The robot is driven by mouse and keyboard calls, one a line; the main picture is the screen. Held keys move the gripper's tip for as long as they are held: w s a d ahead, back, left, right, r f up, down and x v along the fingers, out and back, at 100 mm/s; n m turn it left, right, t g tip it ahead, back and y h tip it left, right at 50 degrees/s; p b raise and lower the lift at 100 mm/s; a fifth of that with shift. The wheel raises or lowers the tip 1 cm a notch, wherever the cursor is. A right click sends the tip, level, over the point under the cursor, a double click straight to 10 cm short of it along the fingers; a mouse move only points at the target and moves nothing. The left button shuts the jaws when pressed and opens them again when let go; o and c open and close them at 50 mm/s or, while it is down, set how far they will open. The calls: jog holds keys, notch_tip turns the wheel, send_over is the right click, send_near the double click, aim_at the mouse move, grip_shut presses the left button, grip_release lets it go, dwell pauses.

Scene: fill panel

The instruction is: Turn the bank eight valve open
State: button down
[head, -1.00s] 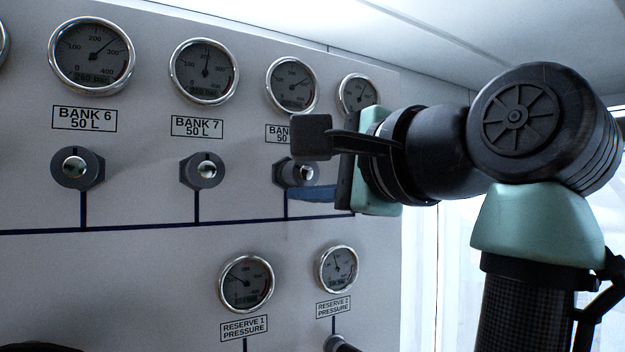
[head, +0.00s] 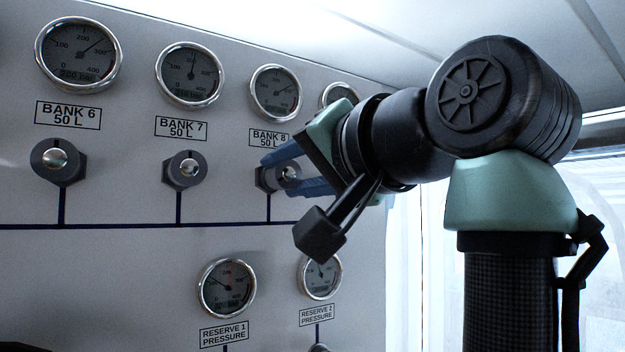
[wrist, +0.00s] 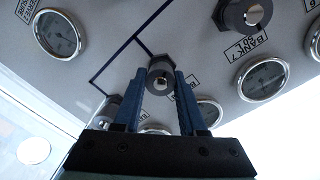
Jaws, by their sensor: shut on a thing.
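The bank eight valve (head: 264,179) is a dark grey knob with a shiny centre, below the BANK 8 50 L label (head: 269,137). My gripper (head: 288,175) has its blue fingers on either side of this knob in the head view. In the wrist view the knob (wrist: 160,77) sits between the tips of my gripper (wrist: 160,84), which is shut on it. The bank eight gauge (head: 275,92) above it has a needle pointing to the upper right. Part of the knob is hidden by the fingers.
The bank 7 valve (head: 185,170) and bank 6 valve (head: 59,160) stand to the left on the same panel. Another gauge (head: 338,93) is partly hidden behind my gripper. Two reserve gauges, reserve 1 (head: 226,287) and reserve 2 (head: 320,276), sit below.

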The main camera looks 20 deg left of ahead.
jog(key=n+b, duration=0.1)
jog(key=n, duration=0.5)
jog(key=shift+t, duration=0.3)
jog(key=n+b, duration=0.1)
jog(key=n, duration=0.5)
jog(key=shift+s, duration=0.1)
jog(key=n, duration=0.7)
jog(key=shift+f+b, duration=0.1)
jog(key=shift+b, duration=0.2)
jog(key=n, duration=0.5)
jog(key=shift+a+n+y, duration=0.1)
jog(key=shift+n+y, duration=0.2)
jog(key=shift+c, duration=2.3)
grip_release()
jog(key=shift+s, duration=0.1)
